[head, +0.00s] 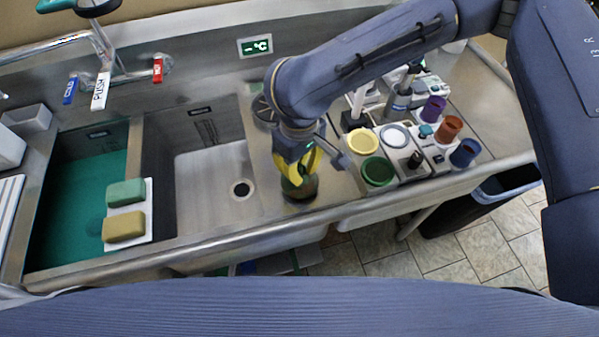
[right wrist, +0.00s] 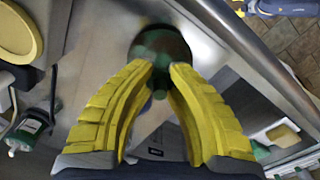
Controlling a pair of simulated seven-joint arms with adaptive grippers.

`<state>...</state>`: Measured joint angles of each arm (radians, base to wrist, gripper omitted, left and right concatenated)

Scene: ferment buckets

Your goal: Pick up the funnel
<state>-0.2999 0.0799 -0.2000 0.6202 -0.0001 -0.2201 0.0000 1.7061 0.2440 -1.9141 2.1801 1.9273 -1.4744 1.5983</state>
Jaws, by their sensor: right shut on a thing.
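A group of cups and lidded containers (head: 403,164) stands right of the gripper. Left are the sink basin with its drain (head: 242,188), a green-filled basin (head: 78,210) and two sponges (head: 125,210). A tap stands behind. A dark bin (head: 465,212) is below the counter.

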